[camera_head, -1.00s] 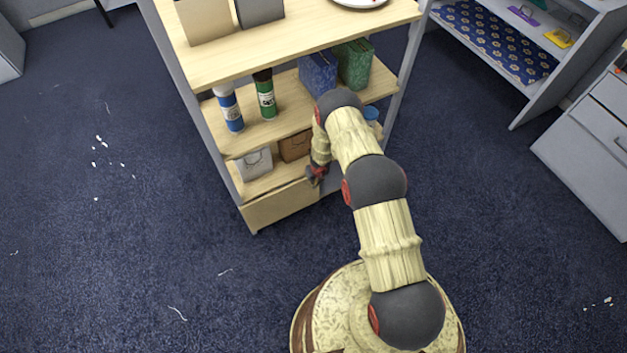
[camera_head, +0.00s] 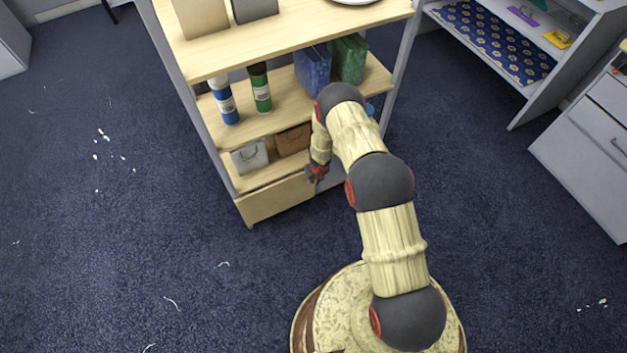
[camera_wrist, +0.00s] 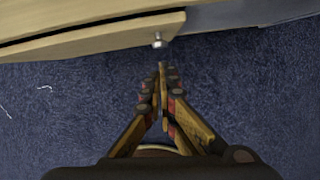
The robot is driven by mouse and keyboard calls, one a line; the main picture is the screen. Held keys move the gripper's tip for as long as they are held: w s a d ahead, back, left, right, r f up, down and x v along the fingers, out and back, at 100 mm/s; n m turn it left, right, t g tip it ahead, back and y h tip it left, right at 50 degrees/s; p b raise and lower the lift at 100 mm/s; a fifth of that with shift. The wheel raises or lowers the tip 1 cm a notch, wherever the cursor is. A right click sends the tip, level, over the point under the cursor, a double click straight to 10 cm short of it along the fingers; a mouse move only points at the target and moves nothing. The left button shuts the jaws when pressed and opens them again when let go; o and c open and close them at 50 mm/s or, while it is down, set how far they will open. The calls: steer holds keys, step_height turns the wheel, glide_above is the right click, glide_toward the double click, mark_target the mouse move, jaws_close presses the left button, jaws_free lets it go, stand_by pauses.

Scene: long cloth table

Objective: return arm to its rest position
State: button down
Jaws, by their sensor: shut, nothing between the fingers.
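My arm reaches forward from my base in the head view, bent at the elbow, with the forearm hanging down in front of a wooden shelf unit (camera_head: 275,198). My gripper (camera_head: 314,180) is low, close to the unit's bottom front panel. In the wrist view my gripper (camera_wrist: 162,75) is shut, its fingertips together and nothing between them. A small metal knob (camera_wrist: 158,41) on the panel's edge sits just beyond the fingertips; they look apart from it. The forearm hides the right part of the lower shelves.
A grey cabinet (camera_head: 590,135) stands right.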

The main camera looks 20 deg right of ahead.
steer(key=p+v, duration=0.1)
steer(key=v, duration=0.5)
steer(key=shift+r+p, duration=0.2)
steer(key=shift+p, duration=0.15)
steer(key=shift+d, duration=0.1)
